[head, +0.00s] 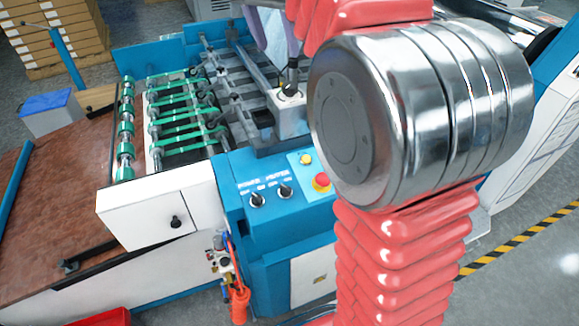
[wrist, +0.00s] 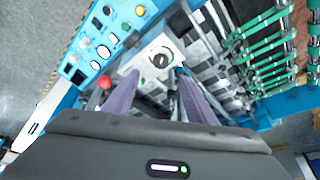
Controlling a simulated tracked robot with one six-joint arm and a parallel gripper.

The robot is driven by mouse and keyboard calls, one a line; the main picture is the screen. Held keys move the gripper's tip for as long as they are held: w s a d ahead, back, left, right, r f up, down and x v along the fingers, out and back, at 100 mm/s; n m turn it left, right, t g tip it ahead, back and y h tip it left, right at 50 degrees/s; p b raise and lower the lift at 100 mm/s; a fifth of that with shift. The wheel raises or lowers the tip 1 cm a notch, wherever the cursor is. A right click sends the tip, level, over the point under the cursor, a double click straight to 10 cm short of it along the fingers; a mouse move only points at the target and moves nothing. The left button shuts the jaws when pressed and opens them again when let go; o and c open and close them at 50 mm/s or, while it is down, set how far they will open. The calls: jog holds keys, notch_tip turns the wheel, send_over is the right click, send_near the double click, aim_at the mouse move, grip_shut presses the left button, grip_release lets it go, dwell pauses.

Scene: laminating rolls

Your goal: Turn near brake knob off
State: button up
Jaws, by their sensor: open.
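A white box with a round black knob (wrist: 161,60) on its face stands on the machine in the wrist view. I take this for the near brake knob; no label on it is readable. In the head view the white box (head: 291,118) stands at the blue frame's edge, left of my arm. My gripper (wrist: 157,74) is open and empty, its two purple fingers on either side of the knob in the picture. I cannot tell how far above it they are. In the head view my gripper (head: 275,38) is partly hidden by my arm, above the box.
A blue control panel (head: 235,214) with two black selector knobs, a yellow button and a red button (head: 321,181) lies near the box. Green-banded rollers (head: 180,120) lie to the left. My arm covers much of the head view's right side.

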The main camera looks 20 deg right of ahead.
jog(key=s+a+f+n+y, duration=0.1)
jog(key=s+a+f+n, duration=0.1)
jog(key=s+f, duration=0.2)
jog(key=s+a+f+n+t+y, duration=0.1)
jog(key=s+f, duration=0.4)
jog(key=s, duration=0.6)
jog(key=s+a+f+n+t, duration=0.1)
jog(key=s+a+f+n, duration=0.2)
jog(key=s+f+n, duration=0.2)
jog(key=shift+s+a+y, duration=0.4)
jog(key=shift+s, duration=1.1)
jog(key=shift+f+n, duration=0.1)
jog(key=shift+n, duration=0.3)
jog(key=s+f+n, duration=0.1)
jog(key=s+f, duration=0.3)
jog(key=f, duration=0.1)
jog(key=shift+s+a+f+t+y, duration=0.15)
jog(key=shift+s+a+t+y, duration=0.15)
jog(key=shift+a+t, duration=0.15)
jog(key=shift+c, duration=0.2)
